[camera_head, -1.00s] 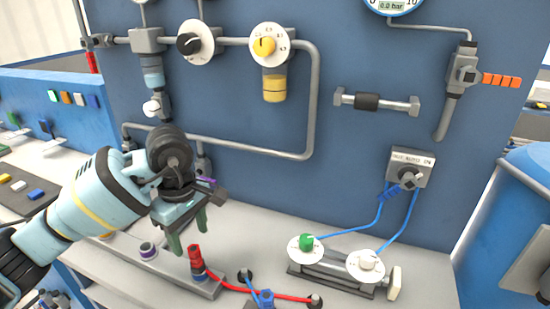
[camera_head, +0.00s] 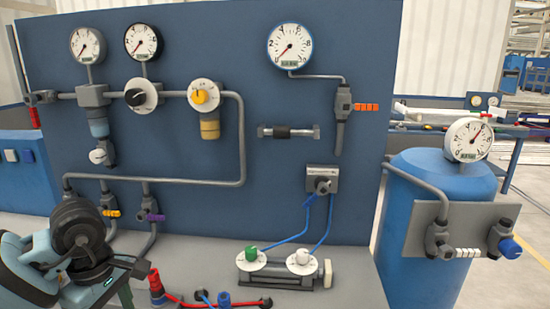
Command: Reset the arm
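My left gripper (camera_head: 100,293) is at the bottom left, in front of the blue panel (camera_head: 200,212). Its fingers look spread apart, and their tips are cut off by the lower edge of the picture. I see nothing held in it. A red fitting (camera_head: 155,282) stands on the grey bench just right of it; I see no contact between them. My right arm and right gripper are not in view.
The panel carries pipes, gauges such as the large one (camera_head: 290,46), and valves. A valve block with green and white knobs (camera_head: 278,268) sits on the bench. A blue tank (camera_head: 428,225) with a gauge stands at the right.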

